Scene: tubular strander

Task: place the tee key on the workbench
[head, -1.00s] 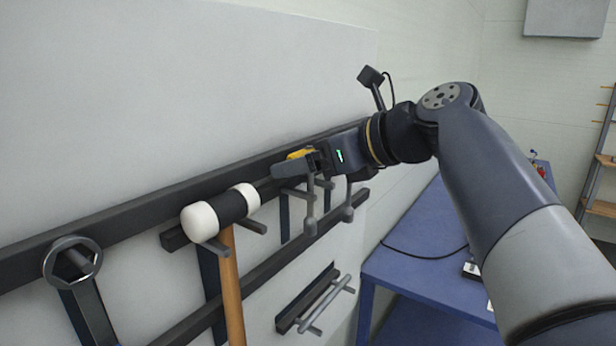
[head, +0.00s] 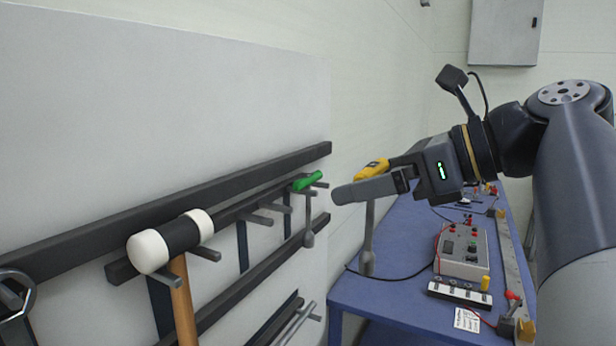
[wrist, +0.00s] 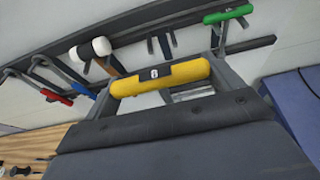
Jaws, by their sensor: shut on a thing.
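My gripper (head: 372,184) is shut on the yellow handle of the tee key (head: 371,170), whose grey shank hangs straight down below the fingers. In the wrist view the yellow handle of the tee key (wrist: 160,78) lies across between the fingers (wrist: 162,85). The blue workbench (head: 395,240) stands to the right of the tool wall. In the head view the held key shows in front of the bench's near left part, above its top; the exact height cannot be told. The bench also shows at the right edge of the wrist view (wrist: 297,105).
A green-handled tool (head: 307,181) and a white-headed mallet (head: 172,241) hang on the wall rack. On the bench are a grey box with red terminals (head: 462,250), a black-and-white block (head: 459,293), a cable and a long rail. The bench's near left top looks mostly clear.

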